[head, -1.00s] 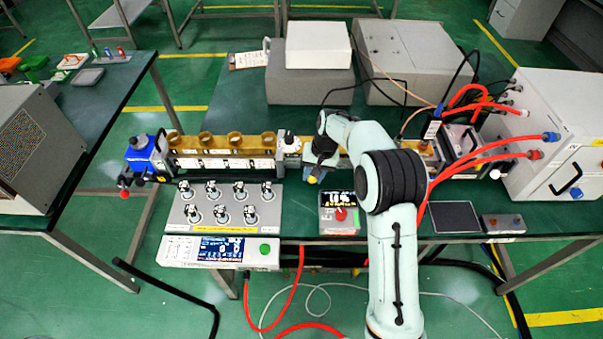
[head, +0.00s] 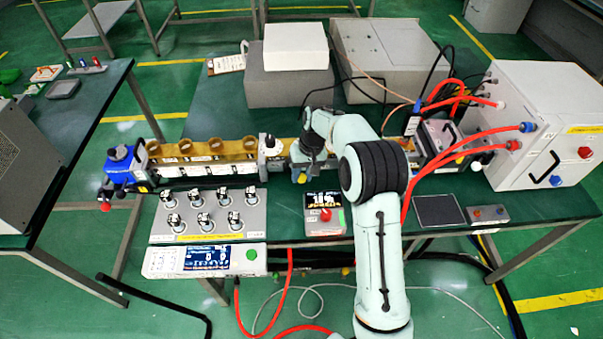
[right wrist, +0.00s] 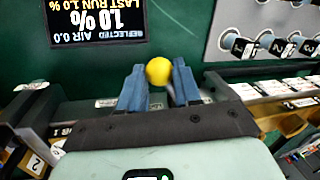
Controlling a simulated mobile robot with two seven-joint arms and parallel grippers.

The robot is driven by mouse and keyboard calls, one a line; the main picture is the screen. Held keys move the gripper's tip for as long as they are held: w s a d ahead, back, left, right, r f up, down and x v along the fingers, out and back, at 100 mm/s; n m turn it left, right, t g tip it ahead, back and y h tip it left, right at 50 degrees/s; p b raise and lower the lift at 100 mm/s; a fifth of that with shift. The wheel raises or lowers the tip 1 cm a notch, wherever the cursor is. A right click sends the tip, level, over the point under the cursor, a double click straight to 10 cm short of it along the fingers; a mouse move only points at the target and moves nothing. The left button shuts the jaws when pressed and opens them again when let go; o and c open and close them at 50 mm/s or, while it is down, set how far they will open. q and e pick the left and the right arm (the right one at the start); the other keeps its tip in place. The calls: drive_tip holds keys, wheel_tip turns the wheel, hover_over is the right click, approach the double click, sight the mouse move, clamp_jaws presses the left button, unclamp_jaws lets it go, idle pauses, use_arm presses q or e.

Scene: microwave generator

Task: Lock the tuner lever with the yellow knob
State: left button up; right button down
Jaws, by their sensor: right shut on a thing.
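The yellow knob (right wrist: 158,71) is a round ball between the two blue fingers of my right gripper (right wrist: 159,88) in the right wrist view. The gripper is shut on it. A little of the tuner lever's stem shows below the ball; the rest is hidden by the gripper. In the head view the yellow knob (head: 302,179) shows small at the front edge of the waveguide, under my right gripper (head: 304,172). The lever's seat is covered by my wrist. My left gripper is not in view.
A small display box (head: 324,213) with a red knob stands just in front of the gripper. A panel of several knobs (head: 208,216) is to its left. The brass waveguide run (head: 200,150) extends left. Red cables (head: 440,160) lead to a white cabinet (head: 545,125) at right.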

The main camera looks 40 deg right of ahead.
drive_tip(key=c, duration=0.8)
unclamp_jaws()
drive_tip(key=shift+d, duration=0.1)
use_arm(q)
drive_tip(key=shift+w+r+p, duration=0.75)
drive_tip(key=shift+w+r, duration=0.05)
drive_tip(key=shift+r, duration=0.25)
use_arm(e)
drive_tip(key=r, duration=0.4)
drive_tip(key=d+r, duration=0.1)
drive_tip(key=r, duration=0.3)
drive_tip(key=s+d+r, duration=0.1)
drive_tip(key=r, duration=0.4)
drive_tip(key=shift+d+r, duration=0.1)
drive_tip(key=shift+s, duration=0.1)
